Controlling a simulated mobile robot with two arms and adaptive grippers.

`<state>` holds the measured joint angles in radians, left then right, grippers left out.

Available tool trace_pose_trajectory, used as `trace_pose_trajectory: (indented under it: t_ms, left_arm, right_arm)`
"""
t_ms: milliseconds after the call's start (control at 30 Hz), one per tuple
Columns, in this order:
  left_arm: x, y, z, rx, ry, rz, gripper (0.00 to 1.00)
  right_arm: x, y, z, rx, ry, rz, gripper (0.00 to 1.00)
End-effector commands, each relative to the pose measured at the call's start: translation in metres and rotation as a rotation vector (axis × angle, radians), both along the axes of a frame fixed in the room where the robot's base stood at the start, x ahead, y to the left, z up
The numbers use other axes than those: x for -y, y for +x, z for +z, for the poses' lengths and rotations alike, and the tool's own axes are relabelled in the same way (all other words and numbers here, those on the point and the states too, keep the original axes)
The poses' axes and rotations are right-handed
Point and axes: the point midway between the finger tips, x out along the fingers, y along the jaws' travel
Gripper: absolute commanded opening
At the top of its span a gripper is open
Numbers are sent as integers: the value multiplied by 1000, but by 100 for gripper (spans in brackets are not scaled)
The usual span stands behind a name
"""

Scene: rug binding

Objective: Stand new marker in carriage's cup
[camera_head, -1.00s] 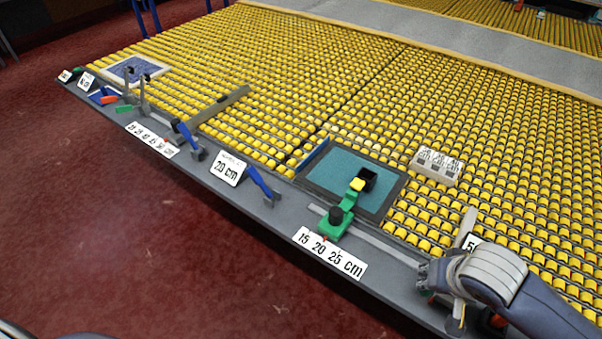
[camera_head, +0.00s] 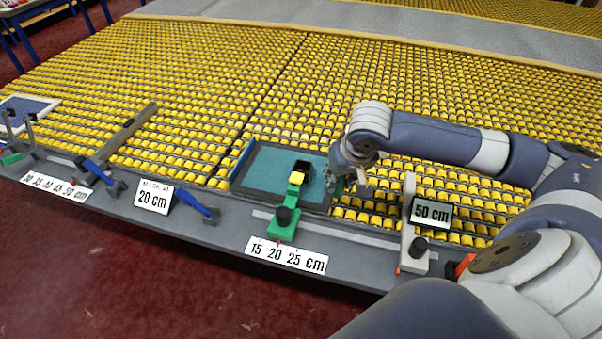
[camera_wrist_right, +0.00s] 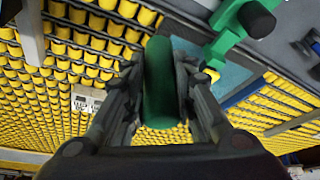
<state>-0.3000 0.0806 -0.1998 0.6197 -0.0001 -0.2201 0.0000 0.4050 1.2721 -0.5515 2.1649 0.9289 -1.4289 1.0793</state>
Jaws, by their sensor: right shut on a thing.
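The green carriage (camera_head: 285,222) sits on the rail along the table's front edge. It has a black knob, a yellow piece (camera_head: 296,178) and a black cup (camera_head: 302,167) at its far end, over a teal rug piece (camera_head: 262,172). My right gripper (camera_head: 343,183) is in the air just right of the cup. It is shut on a green marker, clearest in the right wrist view (camera_wrist_right: 160,85), where it stands between the fingers. The carriage also shows there (camera_wrist_right: 228,32), at the upper right. The cup's inside is not clear. My left gripper is out of view.
A grey stop with a 50 cm sign (camera_head: 431,213) stands right of the gripper. A 15 20 25 cm scale (camera_head: 287,256) lies in front of the carriage. A 20 cm sign (camera_head: 153,197) and blue lever (camera_head: 193,204) are at left. Yellow rollers (camera_head: 215,75) cover the table behind.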

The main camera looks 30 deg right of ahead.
Motion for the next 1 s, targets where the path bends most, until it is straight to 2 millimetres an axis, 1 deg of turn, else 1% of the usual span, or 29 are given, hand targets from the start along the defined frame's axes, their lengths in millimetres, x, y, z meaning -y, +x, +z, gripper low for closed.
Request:
trace_pose_trajectory:
  t_ms: [133,400,600,700,833,1000]
  left_arm:
    - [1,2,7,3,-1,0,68]
    - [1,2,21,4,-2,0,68]
    - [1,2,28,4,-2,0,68]
    - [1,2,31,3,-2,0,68]
    - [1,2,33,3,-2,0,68]
    - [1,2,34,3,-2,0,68]
  right_arm:
    - [0,23,3,7,6,-6,0]
    - [0,80,-2,5,4,-3,0]
    - [0,118,-7,3,3,-3,0]
    - [0,133,-8,3,1,-2,0]
    - [1,147,-11,3,1,-2,0]
    - [1,155,-12,2,1,-1,0]
